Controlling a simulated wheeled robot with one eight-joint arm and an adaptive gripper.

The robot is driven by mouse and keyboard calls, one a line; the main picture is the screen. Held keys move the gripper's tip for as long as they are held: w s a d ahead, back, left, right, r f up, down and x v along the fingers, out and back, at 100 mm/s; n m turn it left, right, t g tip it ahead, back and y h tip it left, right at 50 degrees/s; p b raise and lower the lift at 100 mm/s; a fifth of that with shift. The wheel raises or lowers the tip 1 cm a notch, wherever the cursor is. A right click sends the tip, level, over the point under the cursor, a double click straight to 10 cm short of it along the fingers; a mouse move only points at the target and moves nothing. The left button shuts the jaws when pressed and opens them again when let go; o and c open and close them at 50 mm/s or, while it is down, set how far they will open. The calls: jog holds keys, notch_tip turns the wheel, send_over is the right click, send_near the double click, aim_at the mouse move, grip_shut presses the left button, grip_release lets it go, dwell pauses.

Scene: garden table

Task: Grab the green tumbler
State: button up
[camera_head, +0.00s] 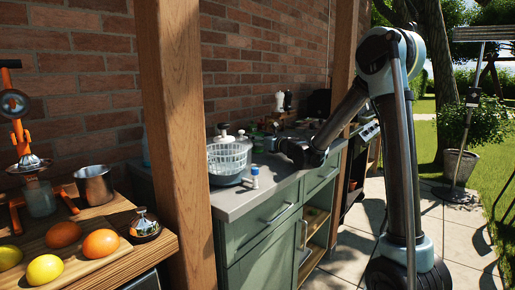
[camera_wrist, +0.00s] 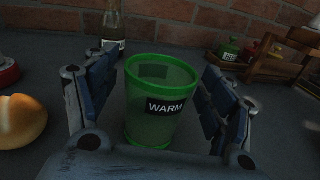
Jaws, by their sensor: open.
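The green tumbler (camera_wrist: 150,123), a see-through cup with a bright green rim and a black "WARM" label, stands upright on the dark counter in the wrist view. My gripper (camera_wrist: 160,78) is open, with one blue finger on each side of the tumbler. A gap shows between the tumbler and the right finger; the left finger is close to its wall, and I cannot tell whether they touch. In the head view my gripper (camera_head: 271,144) is over the grey counter, and the tumbler cannot be made out clearly there.
In the wrist view, a bun (camera_wrist: 20,122) lies left of my gripper and a dark bottle (camera_wrist: 113,28) stands behind. Small jars (camera_wrist: 229,47) sit by a wooden rack at right.

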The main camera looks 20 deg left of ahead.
jog(key=c, duration=1.2)
jog(key=shift+r, duration=0.25)
